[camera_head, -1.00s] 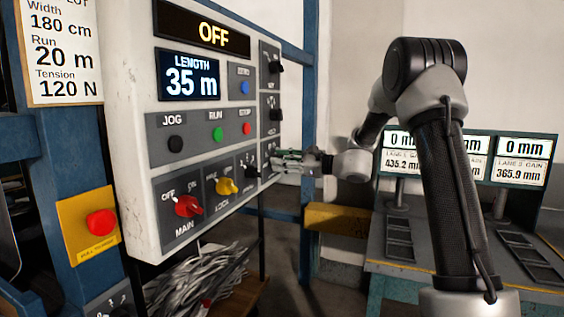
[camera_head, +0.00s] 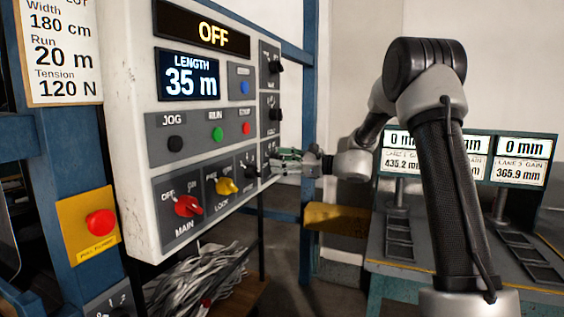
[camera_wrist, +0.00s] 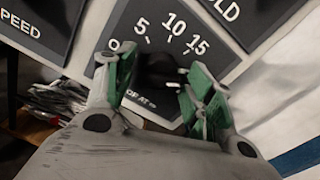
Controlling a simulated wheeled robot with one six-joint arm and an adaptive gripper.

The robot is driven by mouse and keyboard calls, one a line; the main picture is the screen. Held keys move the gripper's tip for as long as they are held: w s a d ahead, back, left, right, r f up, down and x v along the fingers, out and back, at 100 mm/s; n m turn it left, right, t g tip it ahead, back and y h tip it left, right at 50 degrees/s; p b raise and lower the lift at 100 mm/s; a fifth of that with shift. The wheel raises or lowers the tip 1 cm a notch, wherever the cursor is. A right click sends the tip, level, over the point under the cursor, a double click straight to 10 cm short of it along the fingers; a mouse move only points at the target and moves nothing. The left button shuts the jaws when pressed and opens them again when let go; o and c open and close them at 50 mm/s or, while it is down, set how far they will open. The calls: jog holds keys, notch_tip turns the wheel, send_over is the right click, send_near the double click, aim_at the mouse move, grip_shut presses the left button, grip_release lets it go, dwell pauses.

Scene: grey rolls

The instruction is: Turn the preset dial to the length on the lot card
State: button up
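The preset dial (camera_wrist: 155,75) shows in the wrist view as a dark knob on a grey plate marked 0, 5, 10 and 15, with partly hidden lettering below. My gripper (camera_wrist: 160,62) has its green fingers spread on either side of the knob; contact is not clear. In the head view, my gripper (camera_head: 287,160) is at the panel's right edge, and the dial is hard to make out there. The lot card (camera_head: 62,50) at upper left reads width 180 cm, run 20 m, tension 120 N. The length display (camera_head: 188,78) reads 35 m.
The control panel (camera_head: 128,120) also carries an OFF display, JOG, RUN and STOP buttons, a red MAIN knob (camera_head: 186,206) and a yellow LOCK knob (camera_head: 227,186). A red button (camera_head: 101,223) sits at lower left. Gauge displays (camera_head: 430,155) stand behind my arm.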

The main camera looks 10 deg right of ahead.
jog(key=v, duration=1.2)
dwell(0.3)
